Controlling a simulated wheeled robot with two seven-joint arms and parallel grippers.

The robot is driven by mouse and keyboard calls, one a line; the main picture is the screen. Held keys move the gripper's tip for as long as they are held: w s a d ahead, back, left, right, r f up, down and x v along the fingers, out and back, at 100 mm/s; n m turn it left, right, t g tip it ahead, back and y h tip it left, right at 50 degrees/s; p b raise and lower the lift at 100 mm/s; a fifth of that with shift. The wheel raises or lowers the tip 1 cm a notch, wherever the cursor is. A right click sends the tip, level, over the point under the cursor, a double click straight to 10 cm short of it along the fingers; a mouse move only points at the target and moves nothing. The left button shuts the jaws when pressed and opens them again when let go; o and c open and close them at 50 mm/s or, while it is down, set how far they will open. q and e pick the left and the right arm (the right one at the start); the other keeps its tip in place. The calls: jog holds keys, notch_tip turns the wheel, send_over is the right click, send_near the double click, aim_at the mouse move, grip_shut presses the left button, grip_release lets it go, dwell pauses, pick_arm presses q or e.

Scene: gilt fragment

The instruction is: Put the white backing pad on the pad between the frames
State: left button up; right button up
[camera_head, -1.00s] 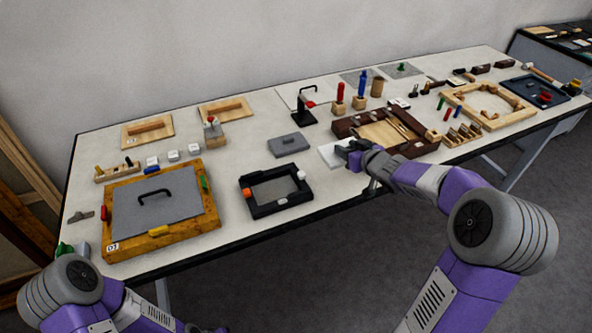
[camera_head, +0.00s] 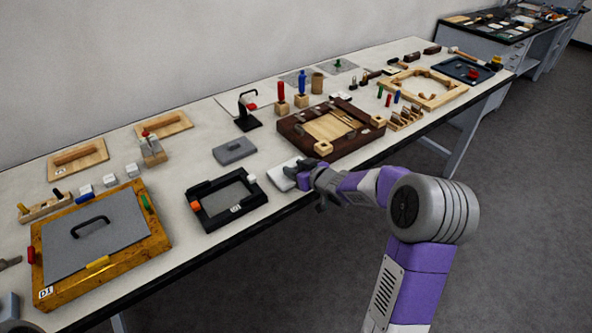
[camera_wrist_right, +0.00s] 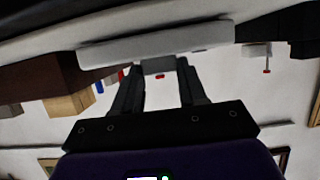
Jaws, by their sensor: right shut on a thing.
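The white backing pad (camera_head: 282,172) is at the table's front edge, between the black frame (camera_head: 210,225) and the brown wooden frame (camera_head: 290,131). My right gripper (camera_head: 302,170) is shut on its right side and hides part of it. In the right wrist view the pad (camera_wrist_right: 155,44) is a pale bar across the fingertips (camera_wrist_right: 160,68), with a small grey piece between the fingers. Whether it touches the table is unclear. I cannot tell which surface is the target pad.
A yellow-brown frame (camera_head: 160,240) holding a grey handled panel (camera_head: 95,245) lies at left. A black stand (camera_head: 246,112) and pegs in wooden blocks stand behind. A light wooden frame (camera_head: 428,102) is farther right. Bare tabletop shows around the grey block.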

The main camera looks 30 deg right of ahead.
jog(key=shift+f, duration=0.15)
jog(key=o, duration=1)
jog(key=shift+o, duration=0.2)
jog(key=p+v, duration=0.4)
jog(key=v, duration=0.8)
